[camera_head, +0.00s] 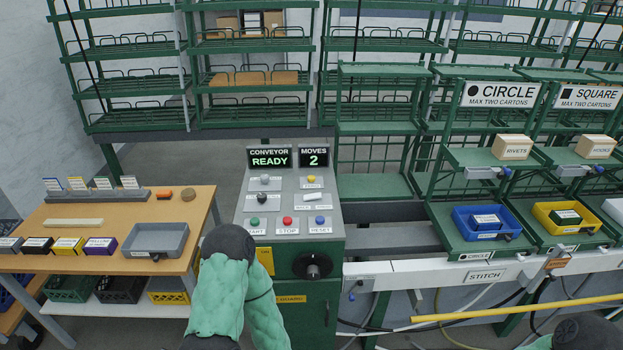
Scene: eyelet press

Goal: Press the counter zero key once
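The control panel (290,208) stands in the middle of the view. A small yellow key (311,179) sits at its upper right, below the MOVES display (314,157), which reads 2. The label under this key is too small to read surely; its place suggests the counter key. Nothing touches it. My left arm rises from the bottom edge to a dark joint in front of the panel's lower left. Part of my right arm shows at the bottom right corner. Neither gripper shows in this view.
Green START (254,221), red STOP (287,221) and blue RESET (320,220) buttons line the panel's lower row. A white rocker (309,196) lies just below the yellow key. The CONVEYOR display (269,157) reads READY. A wooden table (110,216) stands left; shelves stand behind.

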